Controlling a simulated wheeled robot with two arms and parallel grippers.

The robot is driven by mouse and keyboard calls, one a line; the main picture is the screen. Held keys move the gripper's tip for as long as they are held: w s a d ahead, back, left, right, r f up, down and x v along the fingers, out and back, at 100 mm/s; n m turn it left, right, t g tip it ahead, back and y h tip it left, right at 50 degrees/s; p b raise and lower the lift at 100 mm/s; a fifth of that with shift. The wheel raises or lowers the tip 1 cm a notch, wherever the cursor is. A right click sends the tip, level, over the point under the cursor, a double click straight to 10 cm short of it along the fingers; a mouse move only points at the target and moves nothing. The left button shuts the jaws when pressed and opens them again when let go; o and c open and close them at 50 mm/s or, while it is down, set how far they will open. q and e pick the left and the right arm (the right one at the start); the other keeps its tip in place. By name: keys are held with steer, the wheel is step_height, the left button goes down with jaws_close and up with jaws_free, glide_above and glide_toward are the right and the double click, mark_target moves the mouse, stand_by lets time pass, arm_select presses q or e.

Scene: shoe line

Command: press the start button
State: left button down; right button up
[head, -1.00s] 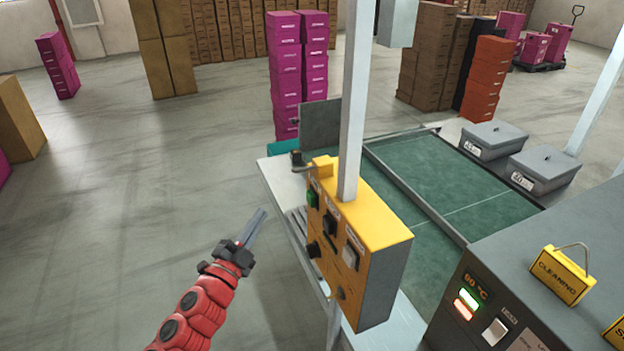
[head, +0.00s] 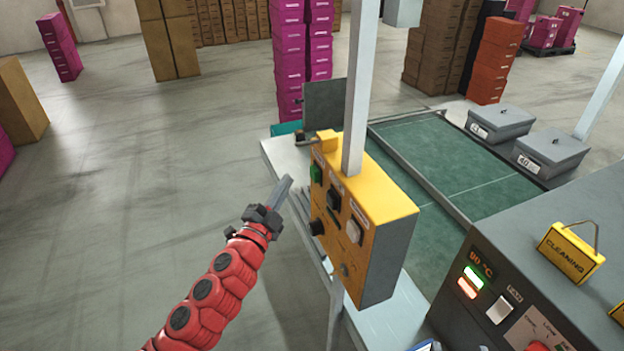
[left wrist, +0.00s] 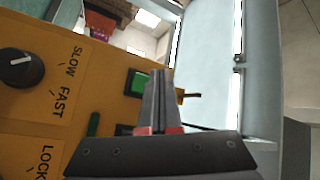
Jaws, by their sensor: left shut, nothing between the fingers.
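The start button is most likely the green square button (head: 316,173) at the upper left of the yellow control box's face; its label is too small to read. It also shows in the left wrist view (left wrist: 138,83), just beyond my fingertips and partly covered by them. The yellow control box (head: 385,205) is mounted on a grey post. My left gripper (head: 286,184) is shut and empty, its fingers pointing at the box from the left. In the head view a small gap shows between the fingertips and the button; I cannot tell contact. My right gripper is out of view.
The box face also carries a black knob (left wrist: 20,68) marked slow and fast, and other switches. A green conveyor (head: 440,160) lies behind. A grey machine (head: 540,240) with a yellow cleaning sign (head: 570,253) stands at right. Open floor lies left.

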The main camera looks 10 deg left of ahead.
mark_target(315, 174)
arm_select(q)
steer(key=shift+w+d+r+b, duration=0.1)
steer(key=shift+w+d+b, duration=0.15)
steer(key=shift+w+d, duration=0.3)
steer(key=shift+w+d+b, duration=0.2)
steer(key=shift+w+d, duration=0.15)
steer(key=shift+d, duration=0.35)
stand_by(1.2)
steer(key=shift+w+d, duration=0.2)
steer(key=shift+d, duration=0.15)
